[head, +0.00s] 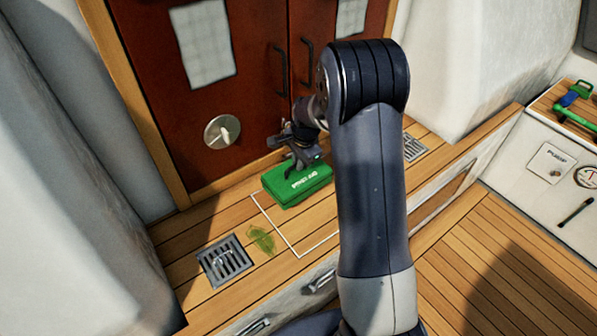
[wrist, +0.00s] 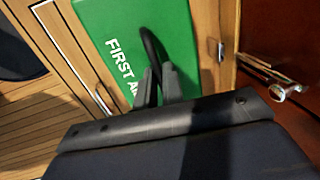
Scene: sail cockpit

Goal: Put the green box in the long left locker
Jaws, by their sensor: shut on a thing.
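The green box (head: 297,186) is a first aid box with white lettering, lying at the wooden ledge in front of the dark red doors. It partly covers a white outlined area. In the wrist view the green box (wrist: 115,22) has a black handle (wrist: 151,45). My gripper (head: 303,160) is above the box, with its fingers (wrist: 160,78) shut on that handle. I cannot tell whether the box touches the ledge or is slightly raised. No open long locker shows clearly; handles (head: 321,281) show on the ledge's front face.
Dark red doors (head: 190,100) with black handles stand behind the ledge. A drain grate (head: 226,260) and a green stain (head: 262,239) lie left of the box. A panel with a gauge and a shelf with a green-and-blue item (head: 575,94) are at the right. Lower floor (head: 490,262) is clear.

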